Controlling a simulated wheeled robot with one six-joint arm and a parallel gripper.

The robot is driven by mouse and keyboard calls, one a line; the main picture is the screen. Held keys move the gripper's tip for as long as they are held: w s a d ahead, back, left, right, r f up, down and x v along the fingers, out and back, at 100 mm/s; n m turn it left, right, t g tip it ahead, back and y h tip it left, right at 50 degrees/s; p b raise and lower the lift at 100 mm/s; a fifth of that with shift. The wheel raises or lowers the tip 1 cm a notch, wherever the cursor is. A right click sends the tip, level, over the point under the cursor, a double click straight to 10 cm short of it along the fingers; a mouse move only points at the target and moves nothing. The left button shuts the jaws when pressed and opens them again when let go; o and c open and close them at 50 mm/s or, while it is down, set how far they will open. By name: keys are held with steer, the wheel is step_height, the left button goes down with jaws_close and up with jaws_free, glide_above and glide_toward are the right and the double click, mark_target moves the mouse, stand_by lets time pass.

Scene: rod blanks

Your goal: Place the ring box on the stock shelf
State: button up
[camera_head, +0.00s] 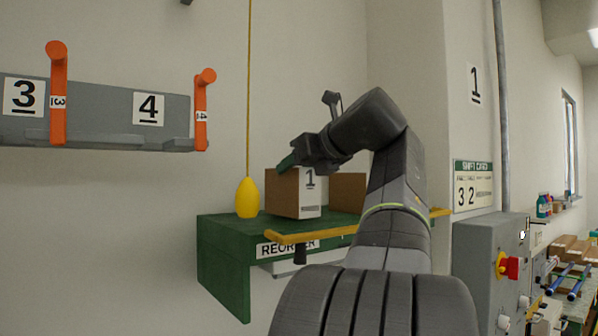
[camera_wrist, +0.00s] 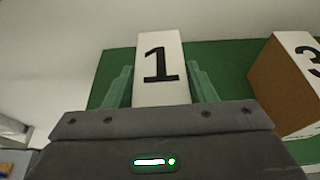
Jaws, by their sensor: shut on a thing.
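A brown box with a white face marked 1 (camera_head: 310,195) is at the green shelf (camera_head: 222,232), whose front label reads REORDER. My gripper (camera_head: 291,162) is shut on this box from above. In the wrist view the box's white face (camera_wrist: 160,65) stands between my two green fingers. The box looks upright, with its bottom at the shelf top; I cannot tell whether it bears on it. No label reads ring or stock. A grey wall shelf (camera_head: 88,112) with plates 3 and 4 is at the left.
A second brown box (camera_head: 348,190), marked 3 in the wrist view (camera_wrist: 280,85), stands to the right on the green shelf. A yellow bar (camera_head: 300,236) runs along its front. A yellow weight (camera_head: 247,198) hangs on a cord at its left.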

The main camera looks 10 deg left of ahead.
steer(key=shift+f, duration=0.25)
steer(key=shift+f, duration=0.1)
steer(key=o, duration=1.5)
steer(key=shift+f, duration=0.1)
steer(key=shift+s+d+r, duration=0.1)
steer(key=shift+d+r, duration=0.1)
steer(key=shift+r, duration=0.05)
steer(key=b+v, duration=0.1)
steer(key=v, duration=1)
steer(key=shift+s+d+r, duration=0.1)
steer(key=shift+s+d, duration=0.05)
steer(key=shift+s, duration=0.1)
